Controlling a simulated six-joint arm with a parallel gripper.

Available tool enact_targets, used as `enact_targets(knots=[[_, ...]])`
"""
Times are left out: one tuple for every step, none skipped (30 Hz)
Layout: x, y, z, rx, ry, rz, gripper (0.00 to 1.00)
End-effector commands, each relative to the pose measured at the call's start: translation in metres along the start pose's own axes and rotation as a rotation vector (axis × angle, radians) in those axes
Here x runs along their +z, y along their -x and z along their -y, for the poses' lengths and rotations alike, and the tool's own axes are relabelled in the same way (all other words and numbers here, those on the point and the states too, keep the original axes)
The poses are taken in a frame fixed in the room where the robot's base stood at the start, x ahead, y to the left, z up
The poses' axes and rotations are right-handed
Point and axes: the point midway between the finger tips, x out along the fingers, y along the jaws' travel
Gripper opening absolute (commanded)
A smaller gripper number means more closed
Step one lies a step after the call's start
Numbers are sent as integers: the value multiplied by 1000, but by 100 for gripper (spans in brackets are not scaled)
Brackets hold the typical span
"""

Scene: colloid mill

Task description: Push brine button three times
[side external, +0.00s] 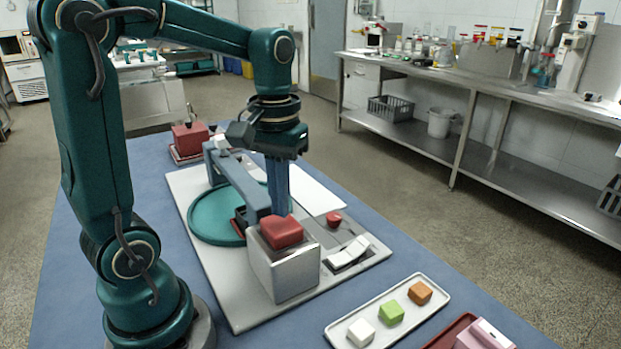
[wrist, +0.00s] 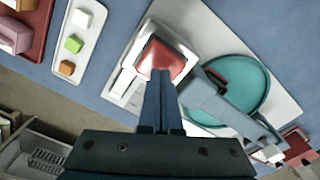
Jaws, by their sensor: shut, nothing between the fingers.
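A red block-shaped cap (side external: 281,232) sits on top of a silver box (side external: 284,271) on the pale base plate. A small red knob (side external: 334,219) and a white rocker switch (side external: 349,250) are on a grey panel to its right. No label is readable, so I cannot tell which one is the brine button. My gripper (side external: 277,211) points down, shut and empty, with its fingertips right by the far side of the red cap. In the wrist view the fingertips (wrist: 160,73) overlap the near edge of the red cap (wrist: 158,57); I cannot tell whether they touch it.
A teal round dish (side external: 216,214) and a blue-grey arched arm (side external: 238,182) stand left of my gripper. A white tray (side external: 387,313) with white, green and orange cubes lies at the front right. A red box (side external: 190,138) stands behind.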

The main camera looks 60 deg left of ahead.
Motion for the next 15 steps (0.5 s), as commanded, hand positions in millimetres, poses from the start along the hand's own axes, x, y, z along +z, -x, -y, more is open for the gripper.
enact_targets(knots=[[0,-1,0,0,0,1,0],[0,-1,0,0,0,1,0],[0,-2,0,0,0,1,0],[0,-3,0,0,0,0,0],[0,-3,0,0,0,0,0],[0,-4,0,0,0,0,0],[0,-5,0,0,0,1,0],[0,-5,0,0,0,1,0],[0,-6,0,0,0,1,0],[0,-7,0,0,0,2,0],[0,-7,0,0,0,2,0],[0,-8,0,0,0,2,0],[0,-8,0,0,0,1,0],[0,-9,0,0,0,1,0],[0,-10,0,0,0,1,0]])
